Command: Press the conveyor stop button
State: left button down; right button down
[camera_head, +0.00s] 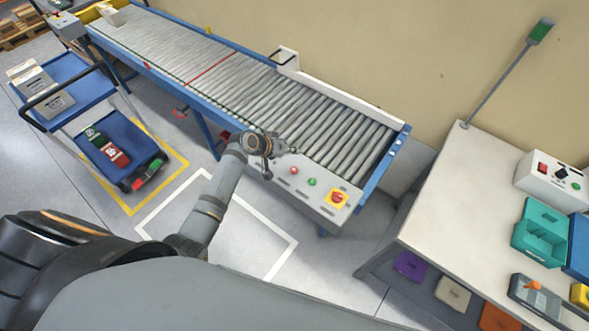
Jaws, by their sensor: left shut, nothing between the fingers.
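The conveyor's control panel (309,187) is a light grey plate on the conveyor's near side. It carries a small red button (294,170), a small green button (312,182) and a larger red switch on a yellow square (337,198). The labels are too small to read. My left gripper (268,160) is shut and empty at the left end of the panel, a little left of the small red button. I cannot tell whether it touches the panel. My right gripper is not in view.
The roller conveyor (215,72) runs to the back left, with a red line across it. A blue cart (75,93) stands left. A white workbench (450,190) at right holds a teal bin (540,232) and a white control box (555,180). Floor between cart and bench is clear.

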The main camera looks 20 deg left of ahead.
pick_arm(q)
jog(key=shift+a+f, duration=0.1)
jog(key=shift+a, duration=0.05)
jog(key=b, duration=0.7)
send_over(292, 171)
notch_tip(292, 171, down, 8)
jog(key=shift+r, duration=0.15)
jog(key=shift+w+f+b, duration=0.1)
jog(key=shift+f+b, duration=0.45)
jog(key=shift+b, duration=0.05)
dwell(0.4)
jog(key=shift+f, duration=0.4)
